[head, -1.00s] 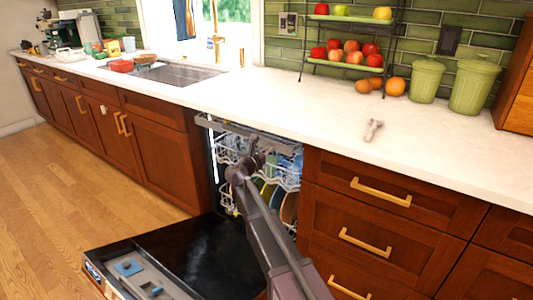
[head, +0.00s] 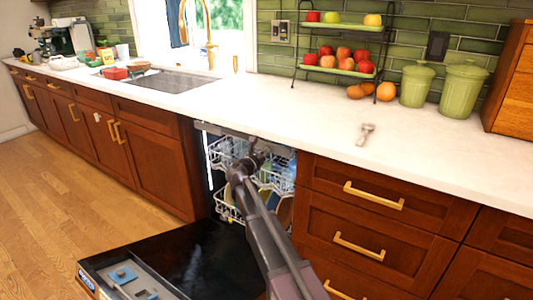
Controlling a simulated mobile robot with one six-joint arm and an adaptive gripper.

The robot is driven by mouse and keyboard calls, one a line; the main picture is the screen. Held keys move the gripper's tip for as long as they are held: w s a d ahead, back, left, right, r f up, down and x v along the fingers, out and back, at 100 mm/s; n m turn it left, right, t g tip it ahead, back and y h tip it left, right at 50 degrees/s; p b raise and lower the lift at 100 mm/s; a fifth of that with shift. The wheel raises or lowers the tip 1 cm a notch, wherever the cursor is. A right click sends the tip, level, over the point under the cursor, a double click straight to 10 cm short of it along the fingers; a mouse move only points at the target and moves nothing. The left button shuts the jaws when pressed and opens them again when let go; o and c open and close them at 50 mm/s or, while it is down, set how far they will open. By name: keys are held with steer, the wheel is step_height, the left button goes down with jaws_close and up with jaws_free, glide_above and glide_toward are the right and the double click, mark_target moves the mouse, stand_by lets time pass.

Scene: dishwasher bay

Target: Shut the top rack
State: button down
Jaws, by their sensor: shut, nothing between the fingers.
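The dishwasher's top rack (head: 284,178) is a pale wire rack inside the bay under the counter. It sits inside the cavity, with its front near the opening. My gripper (head: 253,150) is small and dark in the head view, at the front of the top rack. It is shut with nothing in it. I cannot tell whether it touches the rack. My arm hides the middle of the rack and part of the bay. The dishwasher door (head: 190,262) is folded down flat in front.
A lower rack (head: 228,208) with plates stands inside the bay. Drawers with brass handles (head: 374,195) are to the right, and cabinets (head: 150,160) to the left. The white counter (head: 300,118) runs above, with a metal utensil (head: 365,134) on it. The wood floor at left is clear.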

steer(key=shift+d, duration=0.15)
steer(key=v, duration=1.4)
steer(key=shift+a, duration=0.2)
